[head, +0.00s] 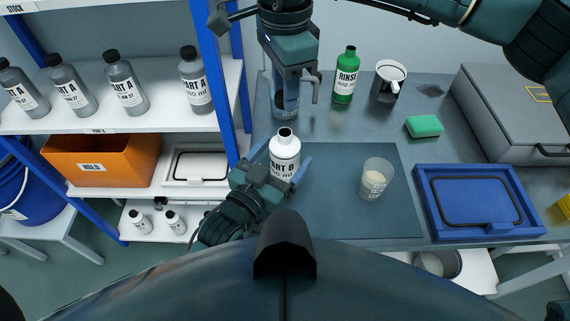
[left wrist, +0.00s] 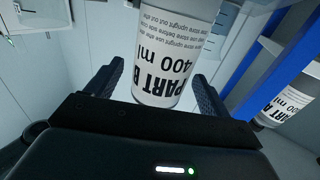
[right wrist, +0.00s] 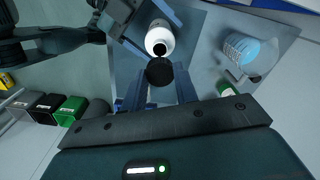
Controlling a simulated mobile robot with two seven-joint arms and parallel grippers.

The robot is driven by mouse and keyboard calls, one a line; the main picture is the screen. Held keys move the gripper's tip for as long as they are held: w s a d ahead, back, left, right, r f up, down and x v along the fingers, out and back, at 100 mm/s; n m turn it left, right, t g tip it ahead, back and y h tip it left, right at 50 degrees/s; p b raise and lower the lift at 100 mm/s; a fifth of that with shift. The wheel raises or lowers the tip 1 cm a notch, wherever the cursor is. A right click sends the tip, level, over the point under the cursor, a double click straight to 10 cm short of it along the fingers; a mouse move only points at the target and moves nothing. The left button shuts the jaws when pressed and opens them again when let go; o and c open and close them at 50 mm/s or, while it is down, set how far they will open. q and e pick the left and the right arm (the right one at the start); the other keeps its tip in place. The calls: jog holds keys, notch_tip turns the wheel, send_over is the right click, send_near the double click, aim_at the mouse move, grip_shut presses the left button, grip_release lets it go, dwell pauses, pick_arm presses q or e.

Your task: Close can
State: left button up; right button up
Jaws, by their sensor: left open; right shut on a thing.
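The white PART B can (head: 285,148) stands upright on the dark mat with its neck open. It also shows in the left wrist view (left wrist: 170,60) and, from above, in the right wrist view (right wrist: 160,38). My left gripper (head: 273,166) is open, with a finger on either side of the can; I cannot tell whether they touch it. My right gripper (head: 286,108) points down behind the can. In the right wrist view it is shut on a round black cap (right wrist: 160,72), held apart from the can's open mouth. The cap is hard to make out in the head view.
A mixing cup (head: 376,179) stands right of the can on the mat (head: 340,215). Behind are a green rinse bottle (head: 345,77), a mug (head: 388,83) and a green sponge (head: 424,126). A blue tray (head: 480,230) lies right. A shelf post (head: 219,90) rises left.

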pick_arm(q)
jog(key=shift+x, duration=1.8)
jog(key=shift+c, duration=0.2)
jog(key=c, duration=1.4)
jog(key=shift+c, duration=0.2)
pick_arm(e)
send_over(285, 132)
jog(key=shift+f, duration=2.5)
jog(key=shift+f, duration=0.9)
jog(key=shift+f, duration=0.5)
